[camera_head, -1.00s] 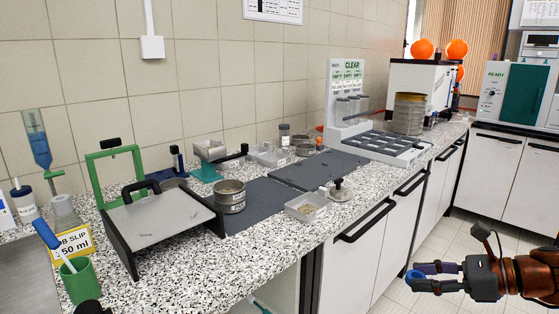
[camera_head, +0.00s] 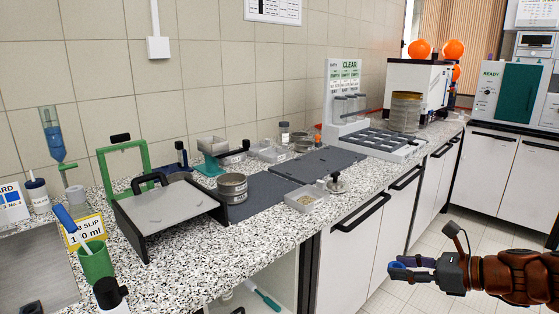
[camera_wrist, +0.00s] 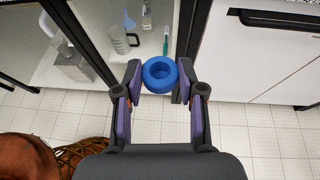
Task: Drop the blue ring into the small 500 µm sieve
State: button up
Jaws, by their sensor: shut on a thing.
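The blue ring (camera_wrist: 160,74) is gripped between the two fingertips of my gripper (camera_wrist: 159,80) in the wrist view. In the head view my gripper (camera_head: 402,269) is at the lower right, out over the floor in front of the counter, with the ring (camera_head: 397,266) at its tip. A small round metal sieve (camera_head: 232,189) stands on the counter beside a grey sloped board, on a dark mat. Its label is too small to read. Another low round metal dish or sieve (camera_head: 304,146) sits farther back; I cannot tell which is 500 µm.
A white tray of grains (camera_head: 306,201) and a knobbed metal piece (camera_head: 337,184) lie near the counter's front edge. A green-framed stand (camera_head: 104,174) and a green cup (camera_head: 95,264) are at left. A sieve stack (camera_head: 405,112) stands far back. Cabinets (camera_head: 344,255) are below the counter.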

jog(key=w+a+f+m+t+h, duration=0.1)
jog(key=w+a+m+t+h, duration=0.15)
jog(key=w+a, duration=0.35)
jog(key=w+a+m+t+h, duration=0.2)
jog(key=w+a+m+h, duration=0.15)
jog(key=w, duration=0.45)
notch_tip(320, 180, up, 13)
jog(key=p, duration=1.2)
jog(key=shift+w+d+m+p, duration=0.15)
jog(key=shift+w+m+p, duration=0.15)
jog(key=shift+w+p, duration=0.1)
